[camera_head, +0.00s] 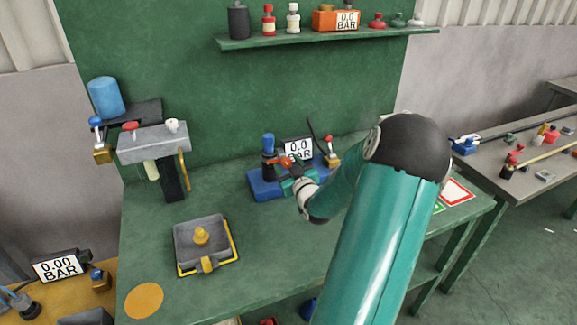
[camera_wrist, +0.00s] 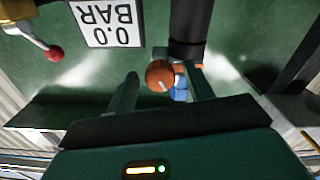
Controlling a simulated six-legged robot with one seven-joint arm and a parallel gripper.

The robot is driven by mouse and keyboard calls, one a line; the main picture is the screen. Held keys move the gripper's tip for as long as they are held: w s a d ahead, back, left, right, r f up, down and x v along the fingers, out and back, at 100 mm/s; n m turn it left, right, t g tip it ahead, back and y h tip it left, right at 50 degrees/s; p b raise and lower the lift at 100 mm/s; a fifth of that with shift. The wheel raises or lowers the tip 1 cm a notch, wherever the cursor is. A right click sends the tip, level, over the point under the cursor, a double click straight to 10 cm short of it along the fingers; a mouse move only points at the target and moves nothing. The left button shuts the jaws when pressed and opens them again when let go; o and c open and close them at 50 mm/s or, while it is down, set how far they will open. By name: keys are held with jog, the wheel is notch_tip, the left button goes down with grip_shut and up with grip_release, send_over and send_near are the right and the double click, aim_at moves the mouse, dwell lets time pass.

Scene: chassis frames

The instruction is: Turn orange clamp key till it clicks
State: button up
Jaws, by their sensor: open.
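The orange clamp key (camera_head: 286,161) sits on the front of a dark upright cylinder with a blue top (camera_head: 268,141), on a blue base (camera_head: 264,190) on the green bench. In the wrist view, the round orange end of the key (camera_wrist: 159,74) lies between the two fingers of my gripper (camera_wrist: 162,72), nearer the right finger. A gap shows between it and the left finger. My gripper is open; it also shows in the head view (camera_head: 292,174), close in front of the key. Whether a finger touches the key, I cannot tell.
A gauge reading 0.0 BAR (camera_head: 298,149) stands behind the key, with a red-knobbed brass valve (camera_head: 330,150) to its right. A grey tray (camera_head: 206,243) and a grey clamp stand (camera_head: 153,143) are to the left. A shelf (camera_head: 330,37) with bottles is above.

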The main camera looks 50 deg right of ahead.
jog(key=shift+c, duration=0.4)
jog(key=c, duration=0.9)
jog(key=shift+m, duration=0.4)
jog(key=m, duration=0.4)
jog(key=shift+m, duration=0.3)
jog(key=m, duration=0.6)
jog(key=shift+m, duration=0.3)
